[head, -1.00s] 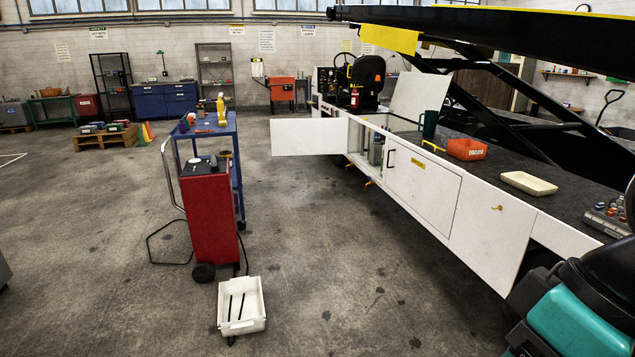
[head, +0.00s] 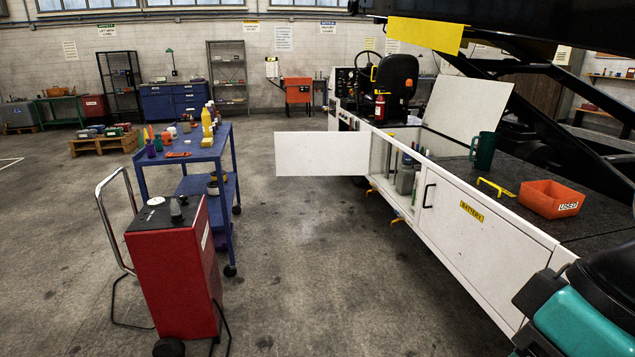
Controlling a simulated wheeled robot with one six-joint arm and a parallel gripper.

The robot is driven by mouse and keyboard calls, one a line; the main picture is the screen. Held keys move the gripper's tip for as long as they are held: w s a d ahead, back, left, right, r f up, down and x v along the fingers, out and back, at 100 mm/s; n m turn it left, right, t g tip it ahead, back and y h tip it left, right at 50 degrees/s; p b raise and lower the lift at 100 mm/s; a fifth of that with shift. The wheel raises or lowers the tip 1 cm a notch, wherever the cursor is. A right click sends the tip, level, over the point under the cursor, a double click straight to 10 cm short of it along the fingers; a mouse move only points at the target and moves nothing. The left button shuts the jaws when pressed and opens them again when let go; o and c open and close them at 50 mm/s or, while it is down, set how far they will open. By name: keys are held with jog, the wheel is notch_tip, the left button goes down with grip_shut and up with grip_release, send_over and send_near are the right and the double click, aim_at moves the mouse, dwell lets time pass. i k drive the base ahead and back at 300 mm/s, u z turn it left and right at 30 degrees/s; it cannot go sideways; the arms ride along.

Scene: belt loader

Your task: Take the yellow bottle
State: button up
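A yellow bottle (head: 207,121) stands upright on the top shelf of the blue cart (head: 208,150), near its right side, with other bottles close around and behind it. Part of my arm, black and teal, shows at the lower right of the head view. My gripper itself is not in view.
A red wheeled unit (head: 172,270) with a tube handle stands in front of the cart. The white loader body has an open door (head: 322,154) reaching left toward the cart. An orange bin (head: 551,198) sits on its deck. Bare floor lies between cart and loader.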

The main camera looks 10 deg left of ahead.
aim_at(208, 130)
jog(key=u, duration=0.15)
jog(key=i, duration=2.05)
jog(key=u, duration=0.55)
jog(key=i, duration=2)
jog(key=u, duration=0.4)
jog(key=i, duration=1.35)
jog(key=u, duration=0.15)
